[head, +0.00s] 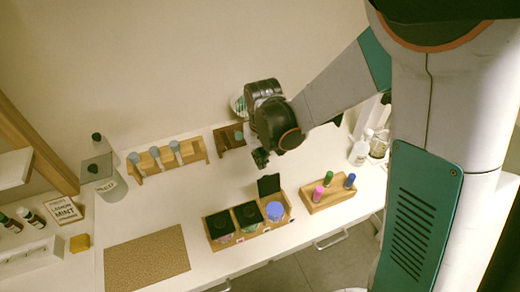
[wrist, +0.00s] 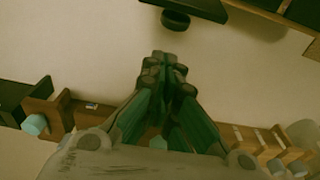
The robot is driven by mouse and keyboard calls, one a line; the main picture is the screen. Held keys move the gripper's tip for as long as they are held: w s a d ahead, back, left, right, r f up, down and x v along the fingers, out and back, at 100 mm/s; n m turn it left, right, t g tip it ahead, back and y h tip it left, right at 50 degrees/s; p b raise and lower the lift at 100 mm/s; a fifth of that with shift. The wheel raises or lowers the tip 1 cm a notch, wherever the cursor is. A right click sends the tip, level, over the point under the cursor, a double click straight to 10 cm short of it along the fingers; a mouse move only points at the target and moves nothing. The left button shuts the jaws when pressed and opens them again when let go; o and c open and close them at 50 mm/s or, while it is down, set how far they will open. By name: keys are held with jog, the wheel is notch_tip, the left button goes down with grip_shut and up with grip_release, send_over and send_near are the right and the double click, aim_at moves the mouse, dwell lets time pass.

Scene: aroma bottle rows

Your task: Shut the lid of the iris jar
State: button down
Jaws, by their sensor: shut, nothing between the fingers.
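A wooden holder (head: 268,229) near the table's front holds three jars in a row. The left jar (head: 220,224) and the middle jar (head: 247,215) have dark lids lying over them. The right jar (head: 275,211) shows a blue-violet top, and its dark lid (head: 268,185) stands upright behind it. No jar name is readable, so I cannot tell from lettering which is iris. My gripper (head: 261,158) is above and behind the upright lid, apart from it. In the wrist view my gripper (wrist: 168,62) is shut and empty, with its fingertips together.
A small rack (head: 328,194) with pink, green and blue bottles stands right of the jars. A wooden rack (head: 170,158) with grey-capped bottles stands at the back. A cork mat (head: 147,260) lies front left. White bottles (head: 360,150) stand at right. Open table lies between rack and jars.

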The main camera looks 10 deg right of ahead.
aim_at(267, 183)
jog(key=shift+s+d+r, duration=0.15)
jog(key=shift+s+d, duration=0.05)
jog(key=shift+s, duration=0.4)
jog(key=shift+s+d+r, duration=0.15)
jog(key=shift+s, duration=0.5)
jog(key=shift+s+d+r, duration=0.15)
jog(key=shift+s+d, duration=0.05)
jog(key=shift+s, duration=0.4)
